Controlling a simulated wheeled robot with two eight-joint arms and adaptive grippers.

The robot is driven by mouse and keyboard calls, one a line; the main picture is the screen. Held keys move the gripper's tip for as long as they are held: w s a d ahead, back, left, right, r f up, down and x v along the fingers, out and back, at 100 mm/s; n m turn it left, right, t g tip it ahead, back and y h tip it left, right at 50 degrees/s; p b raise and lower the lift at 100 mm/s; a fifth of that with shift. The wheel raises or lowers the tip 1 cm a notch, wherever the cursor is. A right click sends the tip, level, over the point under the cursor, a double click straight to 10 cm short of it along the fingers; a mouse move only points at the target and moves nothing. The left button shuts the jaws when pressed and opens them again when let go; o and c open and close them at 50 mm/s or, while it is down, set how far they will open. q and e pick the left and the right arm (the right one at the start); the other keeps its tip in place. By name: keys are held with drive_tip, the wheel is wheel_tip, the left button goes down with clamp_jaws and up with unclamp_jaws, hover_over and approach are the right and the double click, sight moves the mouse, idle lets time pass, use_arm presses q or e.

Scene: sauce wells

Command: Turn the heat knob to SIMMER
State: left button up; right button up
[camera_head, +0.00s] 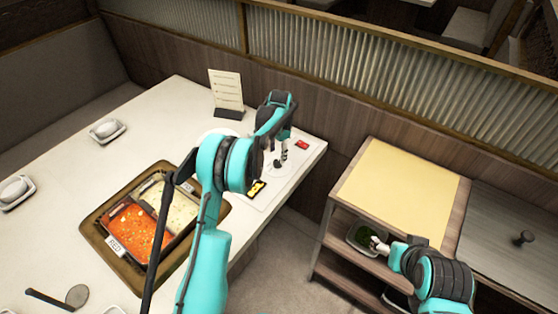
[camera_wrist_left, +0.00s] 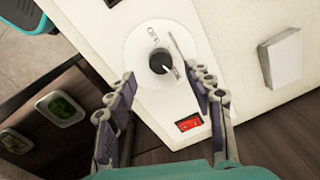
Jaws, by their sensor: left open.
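The heat knob (camera_wrist_left: 158,61) is black and sits on a round white dial (camera_wrist_left: 140,38) in the left wrist view. The word OFF is printed beside it; a pale pointer mark on the knob points to the lower right. I cannot read a SIMMER mark. My left gripper (camera_wrist_left: 152,62) is open, one finger on each side of the dial, with the knob between and just beyond the fingertips; I cannot tell whether they touch it. In the head view the left gripper (camera_head: 281,152) hangs over the table's right end. My right gripper (camera_head: 379,244) is by the cart shelf, its jaws unclear.
A red switch (camera_wrist_left: 188,123) lies close to the dial; it also shows in the head view (camera_head: 302,145). A two-part pot (camera_head: 116,254) of red and white soup stands left of my left arm. A menu card (camera_head: 227,92) stands behind. A wooden cart (camera_head: 400,190) is at right.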

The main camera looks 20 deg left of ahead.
sight(278, 162)
use_arm(q)
wheel_tip(278, 162, down, 5)
drive_tip(key=shift+w+a+f+b, duration=0.1)
drive_tip(key=shift+w+b, duration=0.05)
drive_tip(key=shift+b, duration=0.6)
drive_tip(key=shift+c, duration=0.2)
drive_tip(key=c, duration=1.1)
drive_tip(key=shift+n, duration=0.3)
drive_tip(key=n, duration=0.4)
drive_tip(key=shift+p, duration=0.4)
drive_tip(key=n, duration=0.5)
drive_tip(key=shift+g, duration=0.3)
